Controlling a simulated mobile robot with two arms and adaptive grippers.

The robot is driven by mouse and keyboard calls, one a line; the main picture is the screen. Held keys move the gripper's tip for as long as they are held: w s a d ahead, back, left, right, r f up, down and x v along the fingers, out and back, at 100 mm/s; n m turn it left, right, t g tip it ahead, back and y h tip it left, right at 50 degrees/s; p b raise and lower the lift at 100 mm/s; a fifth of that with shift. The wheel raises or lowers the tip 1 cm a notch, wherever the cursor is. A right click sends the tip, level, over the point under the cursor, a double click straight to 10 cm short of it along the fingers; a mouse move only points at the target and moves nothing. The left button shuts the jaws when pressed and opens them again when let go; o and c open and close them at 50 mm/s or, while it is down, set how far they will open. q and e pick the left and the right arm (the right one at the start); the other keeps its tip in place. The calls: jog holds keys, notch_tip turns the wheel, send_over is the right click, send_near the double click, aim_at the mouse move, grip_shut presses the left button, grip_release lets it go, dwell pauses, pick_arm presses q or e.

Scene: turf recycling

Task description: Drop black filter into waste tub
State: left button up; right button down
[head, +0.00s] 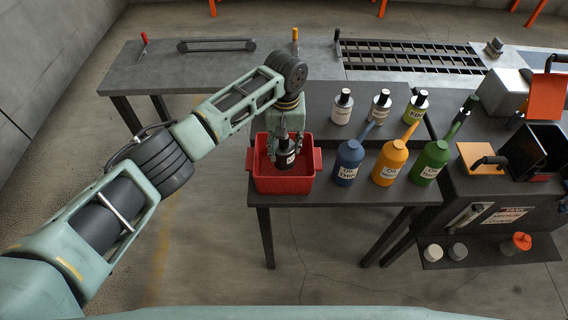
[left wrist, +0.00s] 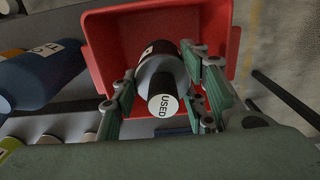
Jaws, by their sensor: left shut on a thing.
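The black filter (head: 286,158) is a dark cylinder with a white label. In the left wrist view the filter (left wrist: 162,95) shows a round white end marked "USED". My left gripper (head: 285,145) is shut on it and holds it from above, over or inside the red tub (head: 286,184). In the left wrist view the tub (left wrist: 110,45) lies behind the filter, and the fingers of my left gripper (left wrist: 165,100) are on both sides of it. I cannot tell whether the filter touches the tub's floor. My right gripper is not in view.
Blue (head: 348,163), orange (head: 391,163) and green (head: 430,163) bottles stand right of the tub on the dark table (head: 340,195). Several small labelled bottles stand behind them. A dark machine (head: 505,205) is at the right.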

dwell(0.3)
pick_arm(q)
jog(key=o, duration=1.4)
jog(key=shift+r, duration=0.1)
notch_tip(320, 180, up, 12)
jog(key=shift+f, duration=0.1)
